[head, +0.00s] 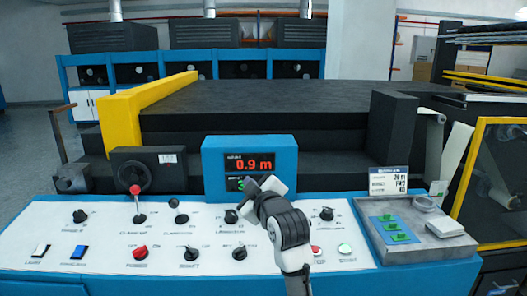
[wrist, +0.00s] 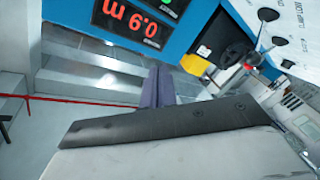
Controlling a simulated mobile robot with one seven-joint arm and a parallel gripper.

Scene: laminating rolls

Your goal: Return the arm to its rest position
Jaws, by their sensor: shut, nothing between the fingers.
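My arm (head: 288,228) rises from the bottom middle of the head view and bends over the white control panel (head: 100,254), in front of the blue display box (head: 213,166). In the wrist view, my gripper (wrist: 158,72) shows as two grey-purple fingers side by side, shut with nothing between them. The display's red digits (head: 253,165) read 0.9 m; they appear upside down in the wrist view (wrist: 130,22). My fingertips cannot be made out clearly in the head view. My arm covers part of the panel's middle and the lower display line.
A red-knobbed lever (head: 136,190) stands up from the panel's left. Several black knobs are spread across the panel. A grey tray (head: 408,246) with green pieces on a blue pad (head: 393,230) lies right, by a small sign (head: 389,181). A yellow frame (head: 470,180) stands at far right.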

